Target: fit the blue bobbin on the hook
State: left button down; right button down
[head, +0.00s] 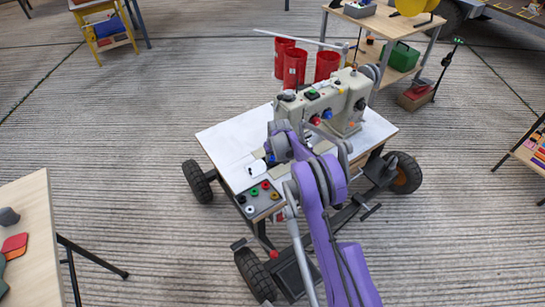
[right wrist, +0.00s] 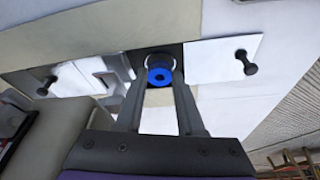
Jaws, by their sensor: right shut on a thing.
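The blue bobbin (right wrist: 160,76) is a small ring with a dark centre hole. In the right wrist view my right gripper (right wrist: 160,84) is shut on it, one finger on each side. A pale round rim, which looks like the hook (right wrist: 158,59), shows just behind the bobbin in a dark opening. The bobbin overlaps it, and I cannot tell whether they touch. In the head view my right gripper (head: 265,160) is low at the left end of the sewing machine (head: 335,100), with a bit of blue at its tip. My left gripper is not in view.
A tray (head: 262,208) with several coloured bobbins sits on the front left of the wheeled white table (head: 225,137). Pale plates with black knobs (right wrist: 250,68) flank the opening. Red bins (head: 294,66) stand behind the machine. A wooden table (head: 30,240) is at lower left.

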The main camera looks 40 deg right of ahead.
jog(key=shift+f+b, duration=0.4)
jog(key=shift+f, duration=0.45)
dwell(1.3)
jog(key=shift+c, duration=2.2)
grip_release()
jog(key=p+v, duration=0.3)
jog(key=v, duration=0.8)
jog(key=shift+a, duration=0.1)
